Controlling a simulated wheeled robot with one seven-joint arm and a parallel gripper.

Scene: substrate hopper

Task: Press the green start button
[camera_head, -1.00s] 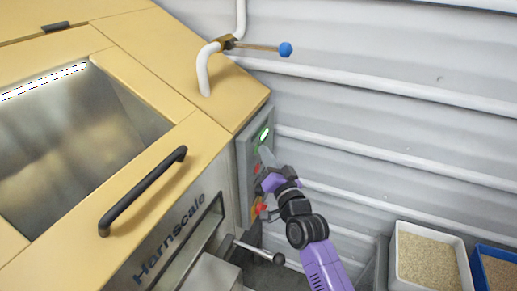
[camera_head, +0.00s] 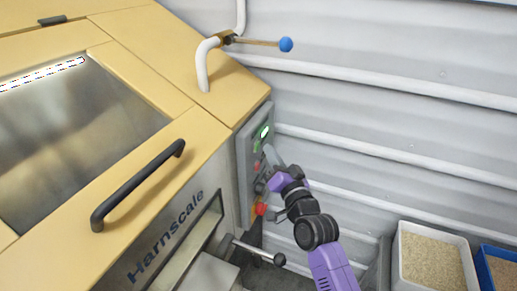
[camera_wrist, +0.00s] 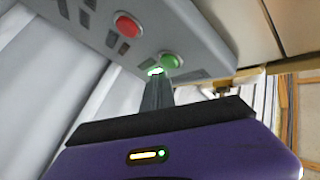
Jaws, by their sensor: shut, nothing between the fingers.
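The green start button (camera_wrist: 170,61) is a round green cap on the grey control panel (camera_wrist: 200,25) in the wrist view. In the head view a small green patch (camera_head: 257,146) shows on the panel (camera_head: 244,180), below a lit green-white light (camera_head: 264,131). My gripper (camera_wrist: 156,76) is shut and empty. Its fingertips point at the panel, just beside and below the green button in the wrist view. I cannot tell whether they touch the panel. In the head view my gripper (camera_head: 269,152) is at the panel's upper right side.
A red button (camera_wrist: 126,25) is left of the green one in the wrist view. A red knob (camera_head: 261,208) sits low on the panel. A black-knobbed lever (camera_head: 279,259) sticks out below. A blue-knobbed lever (camera_head: 286,44) is above. A white tray (camera_head: 403,270) stands at lower right.

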